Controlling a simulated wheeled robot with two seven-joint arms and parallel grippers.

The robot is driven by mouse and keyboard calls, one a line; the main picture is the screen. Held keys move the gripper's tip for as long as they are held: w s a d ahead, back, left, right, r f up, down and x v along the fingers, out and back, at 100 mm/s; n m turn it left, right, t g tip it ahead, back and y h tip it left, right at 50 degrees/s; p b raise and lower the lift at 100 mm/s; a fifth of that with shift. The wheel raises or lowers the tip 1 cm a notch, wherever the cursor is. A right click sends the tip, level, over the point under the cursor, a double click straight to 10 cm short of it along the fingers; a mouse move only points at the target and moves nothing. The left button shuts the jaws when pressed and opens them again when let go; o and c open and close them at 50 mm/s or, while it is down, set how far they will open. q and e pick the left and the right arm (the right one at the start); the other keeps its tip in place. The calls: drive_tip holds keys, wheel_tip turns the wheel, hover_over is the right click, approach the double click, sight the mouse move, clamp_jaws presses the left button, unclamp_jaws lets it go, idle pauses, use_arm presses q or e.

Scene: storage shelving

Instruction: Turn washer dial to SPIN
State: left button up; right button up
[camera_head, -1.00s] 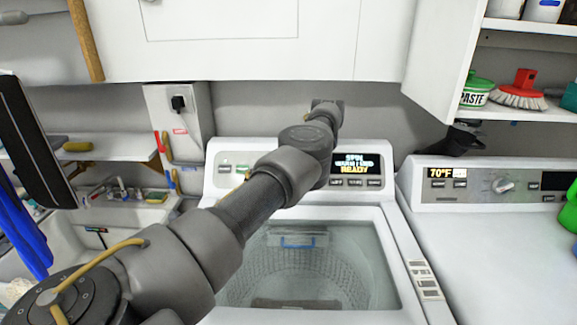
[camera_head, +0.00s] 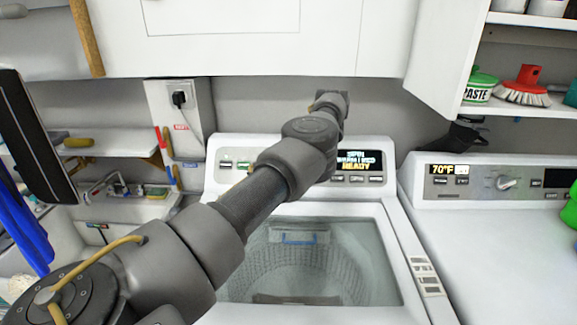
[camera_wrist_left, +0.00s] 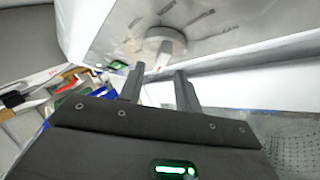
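The washer (camera_head: 390,215) has a control panel with a lit display (camera_head: 359,160). The display's text is blurred; its top line looks like SPIN. The washer dial is hidden behind my left arm in the head view. In the left wrist view the dial (camera_wrist_left: 165,40) is a round, pale knob with a raised pointer. My left gripper (camera_wrist_left: 160,71) is open, its two fingers apart and empty. The fingertips are just in front of the dial's lower edge; I cannot tell whether they touch it. My right gripper is not in view.
A second machine with its own knob (camera_head: 506,183) stands at the right. An overhead cabinet (camera_head: 250,40) hangs above the washer. A shelf at upper right holds a paste tub (camera_head: 480,87) and a red brush (camera_head: 525,88). A sink and shelf are at the left.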

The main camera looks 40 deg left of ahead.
use_arm(q)
drive_tip(key=v, duration=0.9)
drive_tip(key=shift+s, duration=0.1)
